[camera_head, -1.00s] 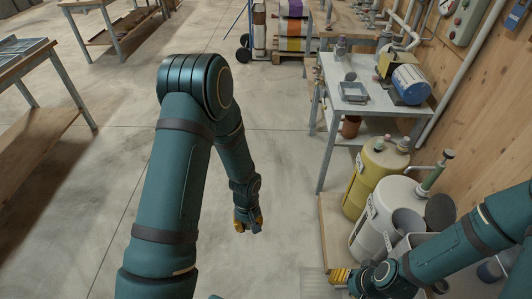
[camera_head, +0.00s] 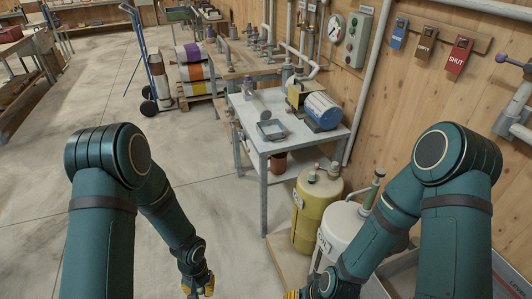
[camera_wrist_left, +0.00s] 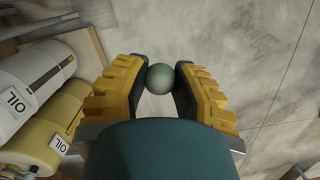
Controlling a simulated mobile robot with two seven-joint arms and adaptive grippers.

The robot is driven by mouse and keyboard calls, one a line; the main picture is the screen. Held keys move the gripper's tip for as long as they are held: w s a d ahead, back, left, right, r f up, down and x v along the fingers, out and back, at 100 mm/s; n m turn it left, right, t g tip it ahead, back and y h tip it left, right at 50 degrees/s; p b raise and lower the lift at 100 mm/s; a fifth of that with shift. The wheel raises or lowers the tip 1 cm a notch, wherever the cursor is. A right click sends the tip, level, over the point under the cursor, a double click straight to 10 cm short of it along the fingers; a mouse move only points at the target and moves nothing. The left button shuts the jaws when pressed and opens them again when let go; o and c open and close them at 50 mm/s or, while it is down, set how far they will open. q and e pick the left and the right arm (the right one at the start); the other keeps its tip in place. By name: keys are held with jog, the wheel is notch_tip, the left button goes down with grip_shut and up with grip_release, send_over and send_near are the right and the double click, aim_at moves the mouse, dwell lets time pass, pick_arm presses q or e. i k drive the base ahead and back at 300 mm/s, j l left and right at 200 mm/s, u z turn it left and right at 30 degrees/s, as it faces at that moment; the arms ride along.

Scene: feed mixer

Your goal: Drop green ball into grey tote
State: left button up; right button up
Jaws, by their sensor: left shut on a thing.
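A small grey-green ball (camera_wrist_left: 160,78) sits between the yellow fingertips of my left gripper (camera_wrist_left: 161,80) in the left wrist view. The left gripper is shut on it. In the head view my left gripper (camera_head: 198,288) hangs low over the floor, left of the oil drums, and the ball cannot be made out there. My right gripper (camera_head: 298,294) shows only in part at the bottom edge, by the white drum; its jaws cannot be read. A grey box-like container (camera_head: 510,278), perhaps the grey tote, lies at the lower right, largely hidden behind my right arm.
A yellow drum (camera_head: 319,207) and a white oil drum (camera_head: 338,236) stand right of my left gripper. Behind them is a metal table (camera_head: 255,122) with a small tray (camera_head: 272,130) and a blue motor (camera_head: 323,111). Open concrete floor (camera_head: 190,130) lies to the left.

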aim_at(268, 133)
jog(key=i+j, duration=2)
jog(key=i, duration=0.2)
jog(key=i+z, duration=0.1)
jog(key=z, duration=0.25)
jog(key=j+z, duration=0.15)
jog(key=z, duration=0.2)
jog(key=i+j+z, duration=0.1)
jog(key=z, duration=1.55)
